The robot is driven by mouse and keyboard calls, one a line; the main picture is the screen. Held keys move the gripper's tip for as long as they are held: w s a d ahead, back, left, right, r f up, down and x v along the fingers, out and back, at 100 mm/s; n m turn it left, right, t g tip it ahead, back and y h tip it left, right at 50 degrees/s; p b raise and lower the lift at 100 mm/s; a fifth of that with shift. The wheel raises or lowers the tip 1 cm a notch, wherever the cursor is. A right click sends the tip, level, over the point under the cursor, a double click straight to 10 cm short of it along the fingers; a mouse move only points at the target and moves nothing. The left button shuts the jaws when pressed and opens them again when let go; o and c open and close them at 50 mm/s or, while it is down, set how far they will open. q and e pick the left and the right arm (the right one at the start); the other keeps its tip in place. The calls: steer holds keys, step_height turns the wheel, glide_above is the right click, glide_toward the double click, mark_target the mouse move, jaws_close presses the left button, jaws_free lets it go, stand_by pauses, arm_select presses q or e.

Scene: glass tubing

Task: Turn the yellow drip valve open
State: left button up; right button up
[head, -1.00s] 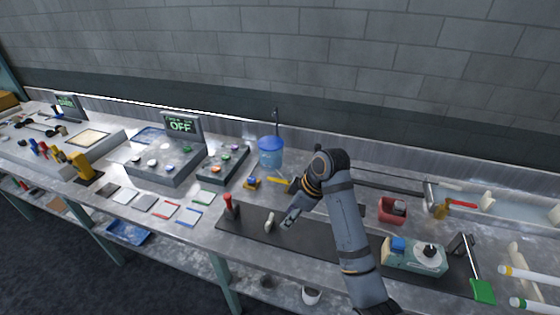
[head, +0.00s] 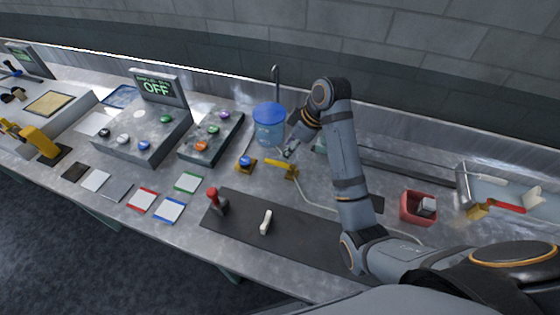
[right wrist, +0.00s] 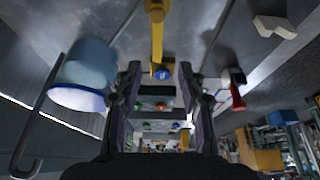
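The yellow drip valve (head: 282,167) stands on the steel bench, in front of and to the right of the blue-lidded container (head: 269,127). Its yellow bar (right wrist: 157,32) hangs from the top middle of the right wrist view. My right gripper (head: 290,152) is just above and behind the valve in the head view, apart from it as far as I can tell. In the right wrist view its two fingers (right wrist: 160,88) are spread with nothing between them. My left gripper is in neither view.
A blue button on a yellow base (head: 245,162) is just left of the valve. The container (right wrist: 85,75) is close beside the fingers. A dark mat (head: 290,235) with a red-topped lever (head: 214,200) lies in front. A red bin (head: 418,208) stands to the right.

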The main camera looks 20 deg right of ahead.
mark_target(277, 162)
steer(key=x, duration=0.4)
steer(key=p+x, duration=0.1)
steer(key=x, duration=0.2)
steer(key=shift+w+d, duration=0.1)
steer(key=shift+w, duration=0.2)
steer(key=shift+f, duration=0.45)
steer(key=shift+c, duration=0.6)
steer(key=c, duration=0.5)
jaws_close()
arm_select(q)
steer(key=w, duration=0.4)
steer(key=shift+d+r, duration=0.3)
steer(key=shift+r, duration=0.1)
